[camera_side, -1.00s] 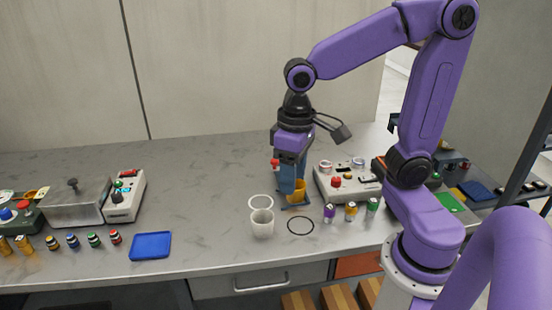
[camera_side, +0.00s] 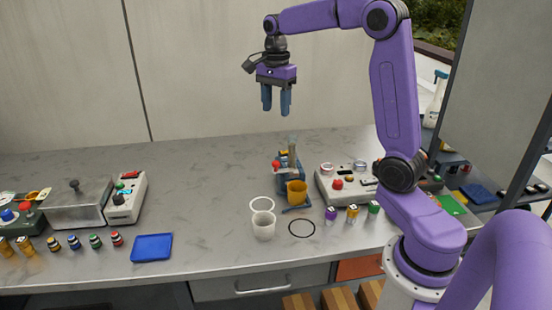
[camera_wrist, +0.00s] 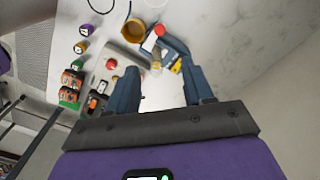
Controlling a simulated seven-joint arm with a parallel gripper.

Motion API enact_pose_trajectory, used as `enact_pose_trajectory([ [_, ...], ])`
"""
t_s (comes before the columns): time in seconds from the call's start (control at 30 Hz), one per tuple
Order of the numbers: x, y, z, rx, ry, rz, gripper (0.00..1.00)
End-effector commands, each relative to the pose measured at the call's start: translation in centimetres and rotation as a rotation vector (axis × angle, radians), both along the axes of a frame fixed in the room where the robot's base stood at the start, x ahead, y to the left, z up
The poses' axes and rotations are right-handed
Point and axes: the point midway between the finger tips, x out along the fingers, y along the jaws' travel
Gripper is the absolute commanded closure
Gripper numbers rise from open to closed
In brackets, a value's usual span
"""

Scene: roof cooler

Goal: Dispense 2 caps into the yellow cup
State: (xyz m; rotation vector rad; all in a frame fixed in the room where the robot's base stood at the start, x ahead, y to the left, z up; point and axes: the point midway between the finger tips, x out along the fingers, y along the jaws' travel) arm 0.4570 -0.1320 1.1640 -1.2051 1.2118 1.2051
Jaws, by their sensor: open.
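The yellow cup (camera_side: 297,193) stands upright on the front of a blue dispenser (camera_side: 284,176) in the middle of the bench. The dispenser has a red knob on its left side and a pale upright part on top. The cup (camera_wrist: 134,30) and the dispenser's red knob (camera_wrist: 159,30) also show at the top of the wrist view. My gripper (camera_side: 276,112) is open and empty, pointing down, high above the bench and behind the dispenser. Its two blue fingers (camera_wrist: 160,100) show apart in the wrist view. I cannot make out any caps inside the cup.
A black ring (camera_side: 302,228) lies in front. Small capped bottles (camera_side: 352,213) and a control box (camera_side: 345,185) are to the right. A blue tray (camera_side: 152,247) lies left, with bare bench between.

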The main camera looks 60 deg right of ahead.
Motion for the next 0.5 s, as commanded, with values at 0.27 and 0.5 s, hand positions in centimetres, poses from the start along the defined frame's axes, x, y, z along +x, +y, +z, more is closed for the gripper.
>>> enact_pose_trajectory([
  [0.27,-0.1,0.0,-4.2,0.001,0.007,0.003,0.48],
  [0.5,-0.2,0.1,-8.7,0.000,0.006,0.005,0.48],
])
